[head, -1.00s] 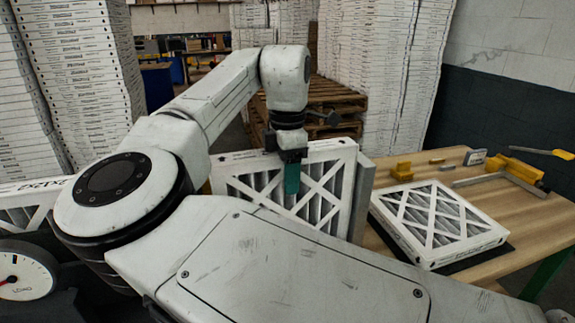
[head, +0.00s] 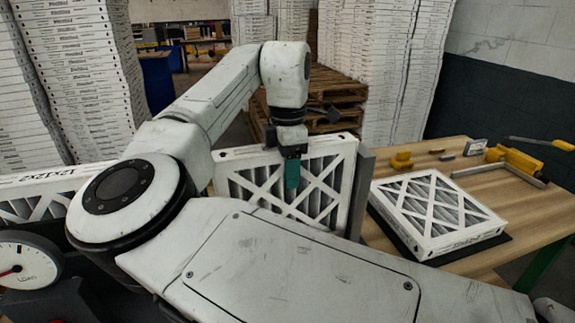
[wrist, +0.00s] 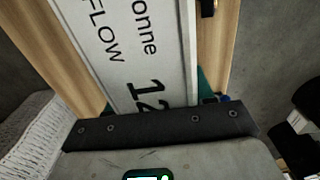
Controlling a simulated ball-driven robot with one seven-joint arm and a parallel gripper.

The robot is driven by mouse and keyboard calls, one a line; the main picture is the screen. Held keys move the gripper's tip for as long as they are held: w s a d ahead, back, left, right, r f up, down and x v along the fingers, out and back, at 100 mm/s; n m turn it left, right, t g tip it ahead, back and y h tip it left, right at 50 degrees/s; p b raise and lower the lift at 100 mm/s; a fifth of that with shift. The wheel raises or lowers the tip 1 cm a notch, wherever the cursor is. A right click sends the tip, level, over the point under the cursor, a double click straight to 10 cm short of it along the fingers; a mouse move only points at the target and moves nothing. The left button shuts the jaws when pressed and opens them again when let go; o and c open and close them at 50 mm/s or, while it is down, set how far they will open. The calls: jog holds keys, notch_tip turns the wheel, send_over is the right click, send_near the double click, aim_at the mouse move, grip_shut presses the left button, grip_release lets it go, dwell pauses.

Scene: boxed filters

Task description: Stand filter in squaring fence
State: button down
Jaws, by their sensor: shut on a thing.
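A white-framed pleated filter (head: 325,165) stands upright near the middle of the head view. My gripper (head: 292,172) is above it and shut on its top edge, one teal fingertip showing against its near face. In the wrist view the printed white edge of this filter (wrist: 125,50) runs into my gripper (wrist: 160,120). A grey upright plate (head: 362,192) stands close against the filter's right end; I cannot tell whether they touch. An L-shaped metal bar with yellow blocks (head: 516,160), perhaps the squaring fence, lies on the wooden bench (head: 400,255). The held filter's lower part is hidden by my arm.
Another filter (head: 438,210) lies flat on a black mat (head: 465,250) on the bench. A further filter (head: 45,195) shows at left beside a dial gauge (head: 25,262). Tall stacks of boxes (head: 75,80) and wooden pallets (head: 338,95) stand behind.

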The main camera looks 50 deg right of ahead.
jog(key=c, duration=0.8)
grip_release()
jog(key=shift+o, duration=0.2)
jog(key=shift+r, duration=0.15)
jog(key=shift+r+p, duration=3.4)
jog(key=shift+p, duration=0.35)
jog(key=shift+o, duration=0.5)
jog(key=o, duration=0.5)
